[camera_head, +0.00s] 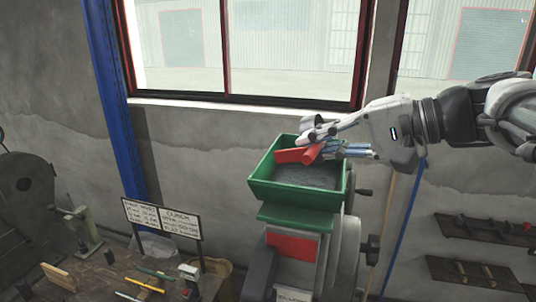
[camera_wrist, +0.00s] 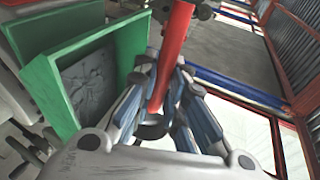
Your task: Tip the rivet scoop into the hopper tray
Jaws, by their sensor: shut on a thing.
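The rivet scoop (camera_head: 293,156) shows as red pieces above the back part of the green hopper tray (camera_head: 292,192). In the wrist view the red scoop shaft (camera_wrist: 172,50) runs between my fingers. My gripper (camera_head: 325,144) is shut on it, above the tray's back right side; its blue-padded fingers also flank the shaft in the wrist view (camera_wrist: 166,98). The tray also shows left of my fingers in the wrist view (camera_wrist: 45,82). Its floor looks dark grey. My fingers hide part of the scoop, and I cannot tell whether rivets are in it.
The tray tops a grey press with a red panel (camera_head: 290,246). A sign (camera_head: 162,219) and a cluttered bench (camera_head: 115,275) stand to the left. A window (camera_head: 245,45) is behind, and wall racks (camera_head: 478,230) hang to the right.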

